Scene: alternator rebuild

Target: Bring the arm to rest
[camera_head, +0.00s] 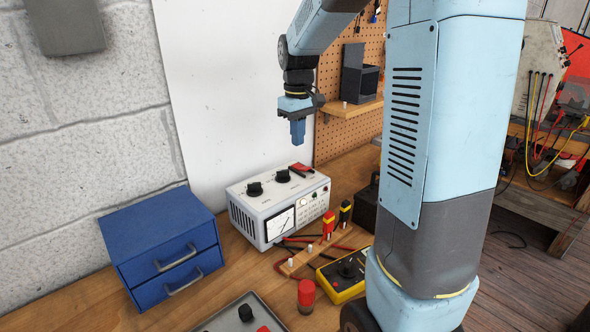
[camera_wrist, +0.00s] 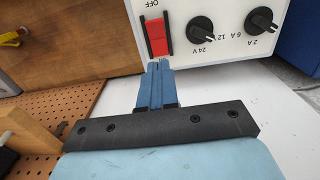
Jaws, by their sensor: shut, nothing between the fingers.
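My gripper (camera_head: 297,132) hangs from my light blue arm, pointing down, above the back of a white bench instrument (camera_head: 278,205) with black knobs, a dial meter and a red switch. In the wrist view my gripper (camera_wrist: 158,68) shows two blue fingers shut together with nothing between them. Its tips appear in front of the instrument's red rocker switch (camera_wrist: 156,36), marked OFF; in the head view a clear gap separates the gripper from the instrument's top.
A blue two-drawer cabinet (camera_head: 163,246) stands left of the instrument. A pegboard shelf (camera_head: 349,108) is behind right of the gripper.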

